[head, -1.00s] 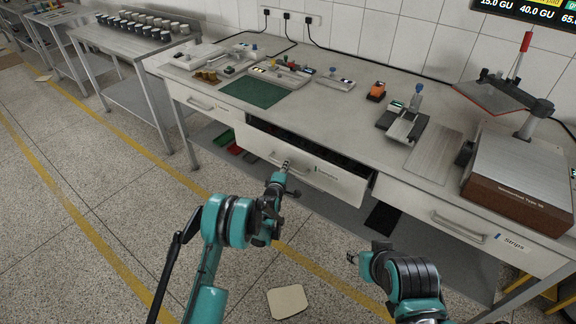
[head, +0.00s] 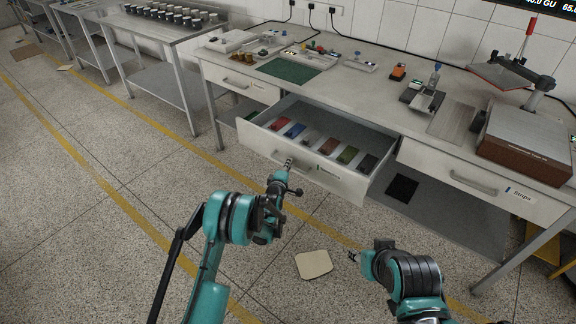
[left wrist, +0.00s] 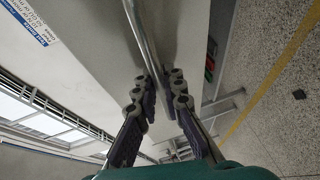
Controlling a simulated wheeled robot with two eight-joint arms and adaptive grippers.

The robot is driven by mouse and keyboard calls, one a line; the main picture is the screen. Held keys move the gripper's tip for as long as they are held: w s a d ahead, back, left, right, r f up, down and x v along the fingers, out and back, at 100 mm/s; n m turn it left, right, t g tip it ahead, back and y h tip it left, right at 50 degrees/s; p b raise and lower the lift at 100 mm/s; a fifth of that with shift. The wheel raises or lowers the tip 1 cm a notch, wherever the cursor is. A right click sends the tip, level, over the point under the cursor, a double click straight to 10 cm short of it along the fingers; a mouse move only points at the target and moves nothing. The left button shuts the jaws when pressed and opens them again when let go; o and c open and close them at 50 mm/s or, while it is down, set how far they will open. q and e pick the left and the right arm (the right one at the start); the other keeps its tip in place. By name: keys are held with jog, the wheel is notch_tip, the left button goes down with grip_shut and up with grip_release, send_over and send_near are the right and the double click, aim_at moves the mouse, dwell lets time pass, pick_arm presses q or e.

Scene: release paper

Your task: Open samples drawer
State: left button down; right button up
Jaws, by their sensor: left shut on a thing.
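The samples drawer (head: 338,181) stands pulled out from the middle of the bench, its label at the right of its front. Several flat samples in red, blue, brown, green and dark colours lie inside it. My left gripper (head: 288,163) is at the drawer's front, shut on the drawer handle. In the left wrist view the metal handle (left wrist: 140,35) runs between the fingers of the left gripper (left wrist: 161,88). My right gripper (head: 352,256) hangs low at the right, away from the drawer; whether its fingers are open is too small to tell.
The Strips drawer (head: 480,192) to the right is closed, as is the drawer at left (head: 240,83). A green mat (head: 288,70) and a heat press (head: 522,140) are on the bench.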

pick_arm(q)
jog(key=shift+s+a, duration=0.25)
jog(key=shift+s, duration=0.15)
jog(key=c, duration=1.9)
grip_release()
jog(key=v, duration=0.7)
jog(key=shift+s, duration=0.2)
